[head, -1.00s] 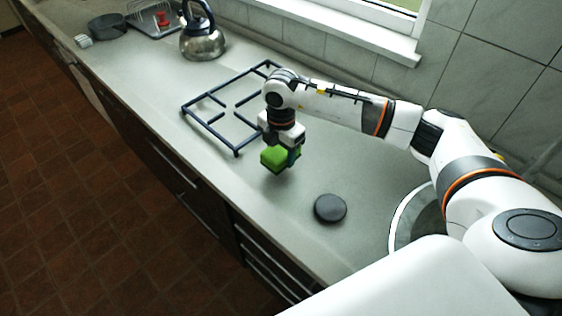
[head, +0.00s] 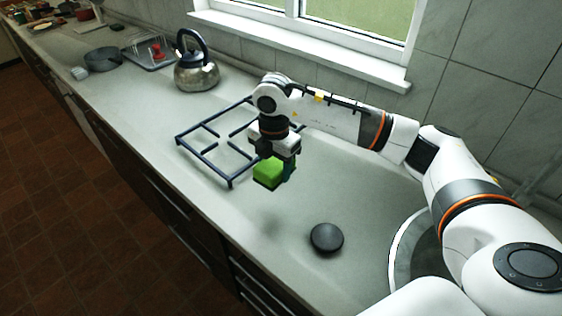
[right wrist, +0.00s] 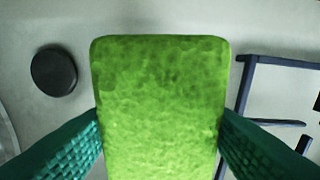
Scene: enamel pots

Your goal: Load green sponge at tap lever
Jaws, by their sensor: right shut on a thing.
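The green sponge (head: 268,172) is held above the counter by my right gripper (head: 280,165), beside the front right corner of the dark pan grate. In the right wrist view the sponge (right wrist: 162,105) fills the middle, and the teal fingers of my right gripper (right wrist: 162,140) press on its two sides. No tap lever can be made out in these views. My left gripper is not in view.
A black round disc (head: 326,238) lies on the counter (head: 225,255) near the front. The dark grate (head: 205,160) lies behind the sponge. A steel kettle (head: 196,75), a tray (head: 150,55) and a grey pan (head: 103,60) stand farther back left. A round basin rim (head: 398,250) shows at the right.

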